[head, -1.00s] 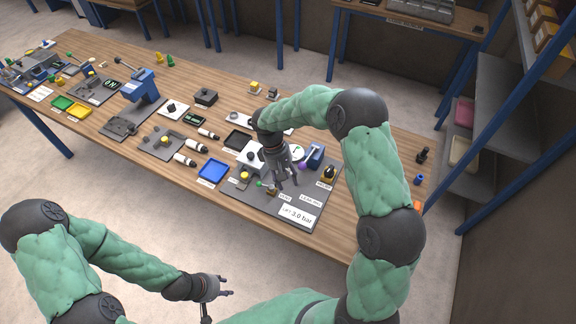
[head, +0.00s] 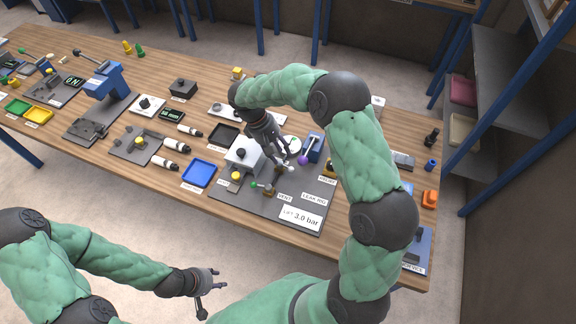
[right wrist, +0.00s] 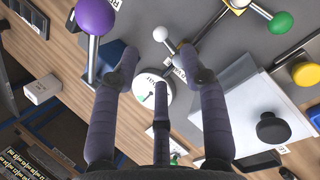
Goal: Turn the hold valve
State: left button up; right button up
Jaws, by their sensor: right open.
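A dark grey panel (head: 226,200) on the bench carries several valve levers. A white-ball lever (right wrist: 162,34) lies just past and between my right gripper's fingertips in the right wrist view; its label is partly covered, so I cannot read whether it is the hold valve. A purple-ball lever (right wrist: 95,16) stands to its left, also seen in the head view (head: 302,159). A green-ball lever (right wrist: 280,22) is at the right. My right gripper (head: 284,166) is open over the panel, pointing down. My left gripper (head: 213,284) is open and empty, off the bench's front.
A round white gauge (right wrist: 154,92) sits behind the spread fingers. A white box with a black knob (right wrist: 272,128) stands close at the right. A pressure sign (head: 300,217) reads 3.0 bar. A blue tray (head: 199,174) lies left of the panel.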

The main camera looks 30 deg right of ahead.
aim_at(290, 168)
jog(key=b+x, duration=0.1)
jog(key=x, duration=0.6)
jog(key=shift+d+f, duration=0.1)
jog(key=shift+f, duration=0.15)
grip_shut()
